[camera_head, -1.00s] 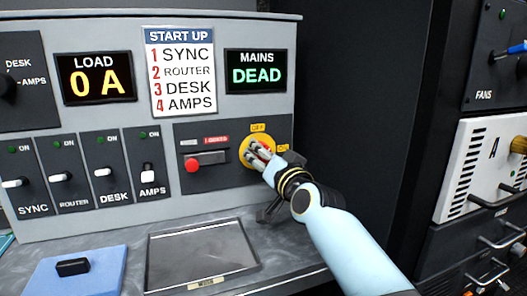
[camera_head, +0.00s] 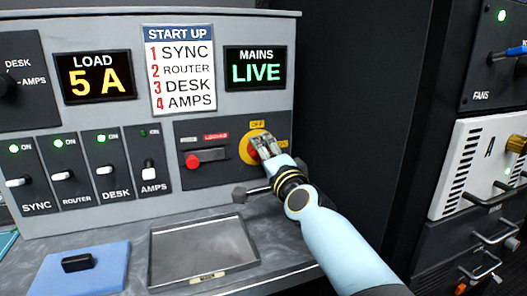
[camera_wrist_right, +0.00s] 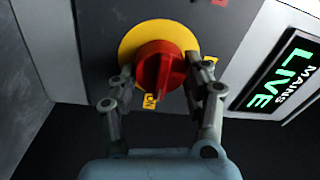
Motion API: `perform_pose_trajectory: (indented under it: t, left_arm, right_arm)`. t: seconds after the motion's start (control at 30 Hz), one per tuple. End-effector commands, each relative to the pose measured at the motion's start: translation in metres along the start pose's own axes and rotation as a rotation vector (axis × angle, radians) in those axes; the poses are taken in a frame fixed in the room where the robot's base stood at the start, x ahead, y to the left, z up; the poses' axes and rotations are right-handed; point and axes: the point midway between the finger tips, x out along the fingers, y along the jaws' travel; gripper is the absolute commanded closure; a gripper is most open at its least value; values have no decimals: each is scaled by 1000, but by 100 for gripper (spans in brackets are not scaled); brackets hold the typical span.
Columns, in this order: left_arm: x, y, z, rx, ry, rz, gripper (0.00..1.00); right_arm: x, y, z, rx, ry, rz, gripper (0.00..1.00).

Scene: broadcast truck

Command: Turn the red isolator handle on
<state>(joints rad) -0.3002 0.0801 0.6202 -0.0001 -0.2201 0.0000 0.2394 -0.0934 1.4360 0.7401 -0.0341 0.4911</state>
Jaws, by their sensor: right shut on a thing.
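The red isolator handle (camera_wrist_right: 158,68) sits on a round yellow plate (camera_wrist_right: 130,43) on the grey panel. In the wrist view my right gripper (camera_wrist_right: 166,82) has one finger on each side of the handle and is shut on it. In the head view my right gripper (camera_head: 266,148) covers part of the handle and yellow plate (camera_head: 246,150). A yellow OFF label (camera_head: 257,124) is above the plate and an ON label (camera_wrist_right: 150,101) is beside it. The mains display (camera_head: 256,68) reads LIVE in green. My left gripper is not in view.
The load display (camera_head: 94,77) reads 5 A. SYNC, ROUTER, DESK and AMPS switches (camera_head: 149,174) line the panel. A shallow tray (camera_head: 205,279) and blue pad (camera_head: 110,265) lie on the desk below.

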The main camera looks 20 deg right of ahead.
Motion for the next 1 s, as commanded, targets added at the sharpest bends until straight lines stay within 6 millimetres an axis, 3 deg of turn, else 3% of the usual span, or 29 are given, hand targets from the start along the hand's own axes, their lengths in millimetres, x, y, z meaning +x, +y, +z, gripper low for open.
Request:
perform_pose_trajectory:
  t: [0.7,0.73,0.9,1.0]
  left_arm:
    - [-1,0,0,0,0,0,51]
    - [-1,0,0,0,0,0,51]
    - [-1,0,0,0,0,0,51]
    - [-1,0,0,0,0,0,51]
  right_arm:
    - [0,1,0,71,6,1,83]
    - [0,1,0,71,6,1,47]
    - [0,1,0,70,5,1,27]
    - [0,1,0,70,5,1,27]
